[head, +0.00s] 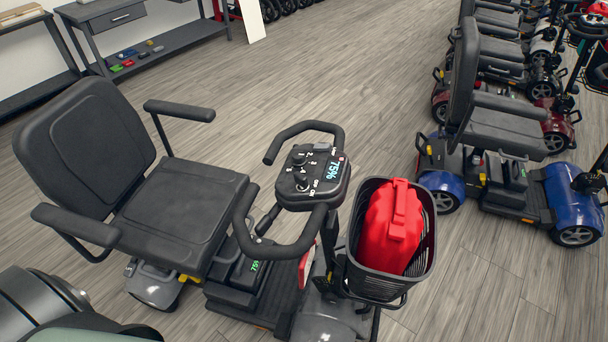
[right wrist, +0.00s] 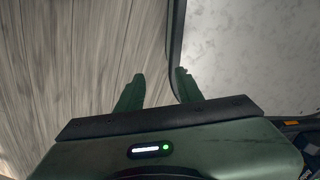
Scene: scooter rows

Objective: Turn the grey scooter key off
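The grey scooter (head: 178,222) stands in the left and middle of the head view, its seat to the left. Its control console (head: 313,176) sits between the black handlebars, with a lit display (head: 335,168) reading 75%. Small dark knobs and small white lettering show on the console; I cannot tell which part is the key or which way it points. My right gripper (right wrist: 158,88) shows only in the right wrist view, with its green fingers apart and nothing visible between them. My left gripper is not in view.
A black basket (head: 361,271) holding a red bag (head: 393,226) is fixed to the scooter's front. A row of scooters, a blue one (head: 570,205) nearest, stands at the right. A dark workbench (head: 165,45) is at the back left. Wood-look floor (head: 345,85) lies open between.

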